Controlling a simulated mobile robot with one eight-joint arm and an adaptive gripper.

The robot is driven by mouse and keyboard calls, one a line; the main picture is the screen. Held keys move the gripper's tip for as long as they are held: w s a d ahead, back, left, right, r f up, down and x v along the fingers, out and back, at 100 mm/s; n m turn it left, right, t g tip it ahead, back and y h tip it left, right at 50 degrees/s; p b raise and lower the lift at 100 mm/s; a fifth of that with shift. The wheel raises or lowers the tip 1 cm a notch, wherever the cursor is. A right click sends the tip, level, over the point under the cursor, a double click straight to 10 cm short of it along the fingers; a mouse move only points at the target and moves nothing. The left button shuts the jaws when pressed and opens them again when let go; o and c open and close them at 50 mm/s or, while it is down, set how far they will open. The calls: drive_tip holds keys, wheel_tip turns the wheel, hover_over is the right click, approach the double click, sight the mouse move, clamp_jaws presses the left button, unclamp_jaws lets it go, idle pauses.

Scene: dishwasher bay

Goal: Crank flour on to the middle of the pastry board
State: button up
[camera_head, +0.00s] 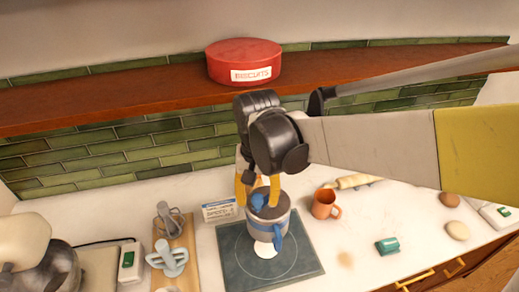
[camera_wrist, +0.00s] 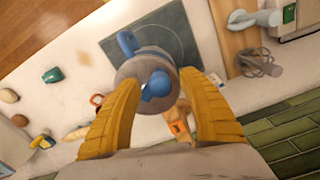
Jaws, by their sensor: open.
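The pastry board (camera_head: 302,262) is a dark slab with a thin circle marked on it, lying on the counter. A grey sifter (camera_head: 277,226) with a blue side handle and a blue crank knob on top is over the board. I cannot tell if it touches the board. A white flour patch (camera_head: 265,250) shows at its lower edge, partly hidden. My gripper (camera_head: 257,196) is open above the sifter, with yellow fingers on either side of the blue knob (camera_wrist: 155,88). In the wrist view the sifter (camera_wrist: 178,62) lies between the fingers, with a gap around the knob.
An orange mug (camera_head: 324,204) stands right of the board. A teal item (camera_head: 387,246) and brown round things (camera_head: 457,230) lie further right. A wooden strip with utensils (camera_head: 170,258) is at left. A small card (camera_head: 218,209) stands behind. A red biscuit tin (camera_head: 243,62) sits on the shelf above.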

sight(258, 196)
wheel_tip(258, 196, up, 12)
idle(0.5)
idle(0.3)
